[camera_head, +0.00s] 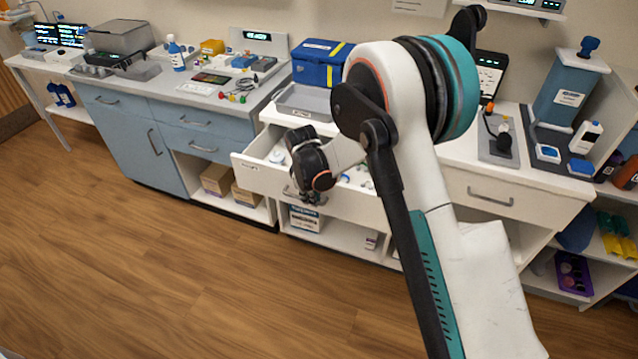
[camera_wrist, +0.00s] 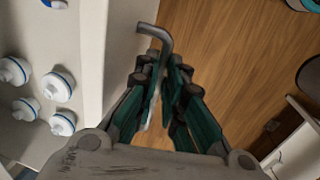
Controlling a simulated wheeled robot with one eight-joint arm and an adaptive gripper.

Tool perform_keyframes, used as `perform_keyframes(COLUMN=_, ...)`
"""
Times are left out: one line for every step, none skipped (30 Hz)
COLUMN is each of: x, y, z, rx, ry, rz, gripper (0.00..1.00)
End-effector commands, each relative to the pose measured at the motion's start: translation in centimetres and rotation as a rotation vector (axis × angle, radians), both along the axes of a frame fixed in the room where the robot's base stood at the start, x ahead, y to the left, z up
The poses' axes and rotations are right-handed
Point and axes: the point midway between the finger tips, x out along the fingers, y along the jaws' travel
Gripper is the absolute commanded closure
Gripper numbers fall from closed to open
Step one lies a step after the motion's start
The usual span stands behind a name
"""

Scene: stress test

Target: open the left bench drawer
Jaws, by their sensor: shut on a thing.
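The left bench drawer (camera_head: 252,174) is white and stands pulled out from the white bench, with its inside showing from above. My gripper (camera_head: 311,197) is at the front of this drawer, at its grey bar handle (camera_head: 289,191). In the wrist view, the jaws of my gripper (camera_wrist: 161,76) are closed on the bent grey handle (camera_wrist: 152,32). The drawer (camera_wrist: 118,60) shows there on the left, holding several white round pieces with blue rims (camera_wrist: 58,87). My wrist and arm hide part of the drawer in the head view.
A second white drawer (camera_head: 490,196) at the right is shut. Blue cabinets (camera_head: 135,135) stand to the left. A grey tray (camera_head: 303,101) and a blue box (camera_head: 320,62) sit on the counter above. Open shelving lies below. The wooden floor (camera_head: 130,260) in front is clear.

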Motion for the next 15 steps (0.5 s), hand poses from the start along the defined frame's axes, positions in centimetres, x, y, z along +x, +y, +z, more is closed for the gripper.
perform_keyframes(x=-1.2, y=0.4, z=0.0, rx=0.000, ry=0.000, rz=0.002, gripper=1.00)
perform_keyframes(x=-1.8, y=0.7, z=0.0, rx=-0.001, ry=0.000, rz=0.003, gripper=1.00)
perform_keyframes(x=-2.5, y=0.9, z=0.0, rx=-0.001, ry=0.000, rz=0.003, gripper=1.00)
perform_keyframes(x=-3.1, y=1.1, z=0.0, rx=-0.001, ry=0.000, rz=0.003, gripper=1.00)
perform_keyframes(x=-3.5, y=1.3, z=0.0, rx=0.000, ry=0.000, rz=0.002, gripper=1.00)
perform_keyframes(x=-4.1, y=1.5, z=0.0, rx=0.000, ry=0.000, rz=0.002, gripper=1.00)
perform_keyframes(x=-4.5, y=1.7, z=0.0, rx=0.001, ry=0.000, rz=0.002, gripper=1.00)
perform_keyframes(x=-4.9, y=1.8, z=0.0, rx=0.001, ry=0.000, rz=0.002, gripper=1.00)
perform_keyframes(x=-5.4, y=2.0, z=0.0, rx=0.001, ry=0.000, rz=0.002, gripper=1.00)
perform_keyframes(x=-5.6, y=2.0, z=0.0, rx=0.001, ry=0.000, rz=0.002, gripper=1.00)
perform_keyframes(x=-5.9, y=2.1, z=0.0, rx=0.000, ry=0.000, rz=0.001, gripper=1.00)
perform_keyframes(x=-6.2, y=2.3, z=0.0, rx=0.000, ry=0.000, rz=0.001, gripper=1.00)
perform_keyframes(x=-6.4, y=2.3, z=0.0, rx=0.000, ry=0.000, rz=0.000, gripper=1.00)
perform_keyframes(x=-6.5, y=2.4, z=0.0, rx=0.001, ry=0.000, rz=0.000, gripper=1.00)
perform_keyframes(x=-6.7, y=2.5, z=0.0, rx=0.001, ry=0.000, rz=0.000, gripper=1.00)
